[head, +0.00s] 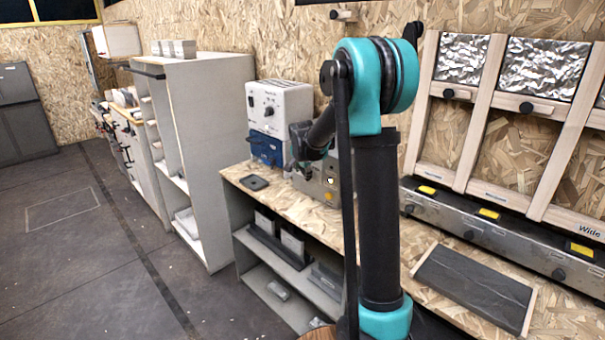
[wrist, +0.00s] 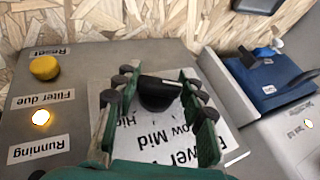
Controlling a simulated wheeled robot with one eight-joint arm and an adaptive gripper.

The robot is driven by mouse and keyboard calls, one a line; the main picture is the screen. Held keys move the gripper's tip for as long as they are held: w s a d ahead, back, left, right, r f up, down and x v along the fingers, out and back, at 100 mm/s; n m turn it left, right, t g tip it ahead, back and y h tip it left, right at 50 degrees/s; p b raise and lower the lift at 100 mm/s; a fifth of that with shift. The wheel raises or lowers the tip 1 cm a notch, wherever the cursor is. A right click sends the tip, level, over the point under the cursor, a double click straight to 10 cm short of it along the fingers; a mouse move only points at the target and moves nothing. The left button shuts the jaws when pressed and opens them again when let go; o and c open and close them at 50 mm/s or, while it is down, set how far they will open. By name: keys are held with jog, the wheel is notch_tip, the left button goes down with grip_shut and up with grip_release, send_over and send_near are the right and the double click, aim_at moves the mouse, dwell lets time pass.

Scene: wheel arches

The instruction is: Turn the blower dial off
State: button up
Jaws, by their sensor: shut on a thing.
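The blower dial (wrist: 158,94) is a black knob with a white pointer line, on a white label plate in the wrist view. The upside-down lettering reads Low, Mid and High; other words are partly hidden by my gripper. The pointer line lies nearly sideways in the picture; I cannot tell which setting it marks. My gripper (wrist: 157,82) has its green fingers either side of the dial and is shut on it. In the head view my gripper (head: 303,166) is at the grey control box (head: 329,196), and the dial is hidden there.
The control box has a yellow Reset button (wrist: 44,67), a lit Filter due lamp (wrist: 41,117) and a Running label (wrist: 38,149). A blue unit (head: 266,148) and a white device (head: 280,106) stand beside it. A dark tray (head: 254,182) lies on the bench.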

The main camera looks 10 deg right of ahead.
jog(key=shift+g, duration=0.4)
jog(key=o, duration=1.2)
jog(key=v, duration=1.2)
jog(key=shift+s+a+f, duration=0.1)
jog(key=shift+a, duration=0.1)
jog(key=s+d+f+n, duration=0.1)
jog(key=s+f+n, duration=0.3)
jog(key=s, duration=0.8)
jog(key=s+d+f+n+g, duration=0.1)
jog(key=s+f+n, duration=0.3)
jog(key=s+f, duration=0.4)
jog(key=s+d+f+n+y, duration=0.1)
jog(key=s+f, duration=0.6)
jog(key=s, duration=0.9)
jog(key=shift+s+d+f+n+g, duration=0.15)
jog(key=shift+d+n, duration=0.2)
jog(key=shift+n, duration=0.35)
jog(key=shift+d+n+g, duration=0.15)
jog(key=shift+d+n, duration=0.15)
jog(key=shift+n, duration=0.4)
